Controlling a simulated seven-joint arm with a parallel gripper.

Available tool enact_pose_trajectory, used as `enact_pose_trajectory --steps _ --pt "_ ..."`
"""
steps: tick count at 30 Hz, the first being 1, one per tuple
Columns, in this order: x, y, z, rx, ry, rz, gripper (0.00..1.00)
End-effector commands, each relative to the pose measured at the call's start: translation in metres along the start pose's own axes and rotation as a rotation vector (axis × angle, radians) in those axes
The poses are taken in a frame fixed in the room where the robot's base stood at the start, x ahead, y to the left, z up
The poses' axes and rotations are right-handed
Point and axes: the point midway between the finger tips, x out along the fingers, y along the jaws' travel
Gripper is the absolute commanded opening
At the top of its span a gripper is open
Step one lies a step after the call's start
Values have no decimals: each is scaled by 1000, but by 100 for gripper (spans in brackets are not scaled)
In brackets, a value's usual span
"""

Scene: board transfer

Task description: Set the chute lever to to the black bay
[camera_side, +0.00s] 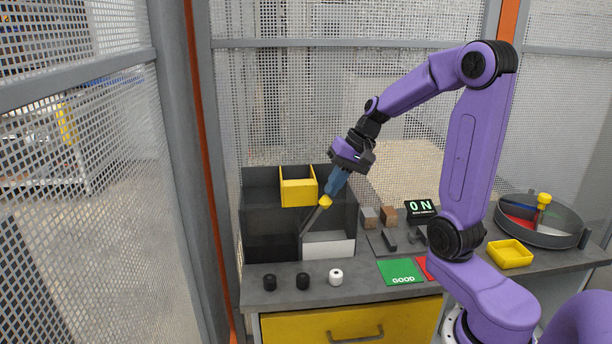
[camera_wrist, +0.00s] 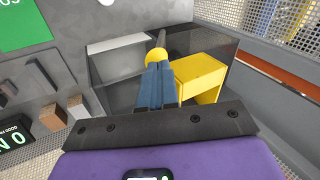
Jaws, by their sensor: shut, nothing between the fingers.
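The chute lever is a grey bar with a yellow knob (camera_side: 325,201). In the side view it tilts up to the right, its knob on the white bay's side. The knob also shows in the wrist view (camera_wrist: 155,57). The black bay (camera_side: 268,247) is on the left of the box and the white bay (camera_side: 328,248) on the right. My gripper (camera_side: 330,195) has blue fingers, shut and empty, with their tips right at the knob. I cannot tell whether they touch it. In the wrist view the fingertips (camera_wrist: 157,68) cover the knob's lower part.
A yellow hopper (camera_side: 298,192) stands at the top of the box, close left of my fingers. Two black spools (camera_side: 303,281) and a white spool (camera_side: 336,277) stand in front.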

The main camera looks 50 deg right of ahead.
Motion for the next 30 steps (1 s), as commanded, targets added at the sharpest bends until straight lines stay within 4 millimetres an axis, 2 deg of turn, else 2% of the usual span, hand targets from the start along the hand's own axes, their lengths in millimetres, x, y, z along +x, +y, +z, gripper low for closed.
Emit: enact_pose_trajectory --steps 9,15,21,30 --pt "-57 6 0 -6 11 -11 0" --pt "-81 10 2 -9 10 -13 0" --pt "-89 11 3 -10 7 -14 0" --pt "-89 10 3 -11 7 -14 0"
